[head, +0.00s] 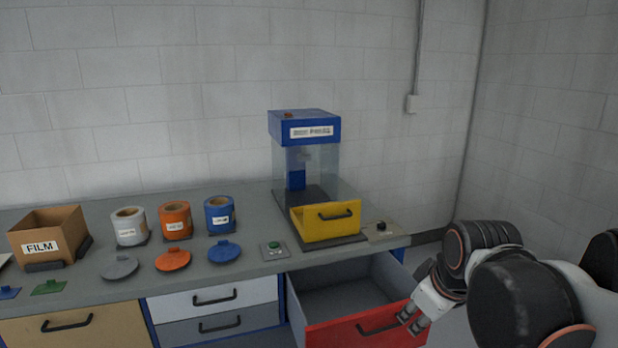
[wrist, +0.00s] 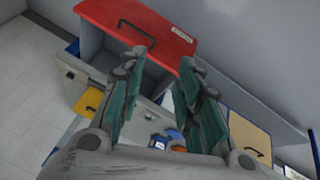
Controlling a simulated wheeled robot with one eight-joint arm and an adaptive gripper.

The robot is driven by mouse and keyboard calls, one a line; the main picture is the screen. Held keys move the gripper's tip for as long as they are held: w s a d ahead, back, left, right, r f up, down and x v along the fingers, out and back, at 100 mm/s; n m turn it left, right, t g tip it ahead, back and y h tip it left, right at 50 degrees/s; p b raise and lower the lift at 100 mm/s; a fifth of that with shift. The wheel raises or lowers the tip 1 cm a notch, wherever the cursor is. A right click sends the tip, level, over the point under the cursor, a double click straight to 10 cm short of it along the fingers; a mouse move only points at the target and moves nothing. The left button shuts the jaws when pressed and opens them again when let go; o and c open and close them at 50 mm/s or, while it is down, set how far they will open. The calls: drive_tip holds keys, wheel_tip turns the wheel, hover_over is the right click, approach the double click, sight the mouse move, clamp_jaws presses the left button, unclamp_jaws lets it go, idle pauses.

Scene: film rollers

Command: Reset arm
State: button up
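My gripper (head: 415,318) is at the lower right of the head view, beside the front of the open red drawer (head: 368,328). In the wrist view my gripper (wrist: 160,95) shows two fingers spread apart with nothing between them. The red drawer (wrist: 140,28) with its black handle is beyond the fingertips there. The drawer is pulled out and its visible interior looks empty. My arm (head: 510,290) is bent at the right of the head view.
The counter holds a FILM box (head: 45,232), grey (head: 128,226), orange (head: 175,220) and blue (head: 219,214) canisters with lids in front. A blue-topped machine (head: 304,128) has a yellow drawer front (head: 325,222).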

drive_tip(key=s+f+m+t, duration=0.1)
drive_tip(key=s+m, duration=0.5)
drive_tip(key=s, duration=0.4)
drive_tip(key=shift+s+a+f+m+t, duration=0.3)
drive_tip(key=shift+s+m+t, duration=0.05)
drive_tip(key=shift+m+t, duration=0.05)
drive_tip(key=shift+d, duration=0.1)
idle(0.3)
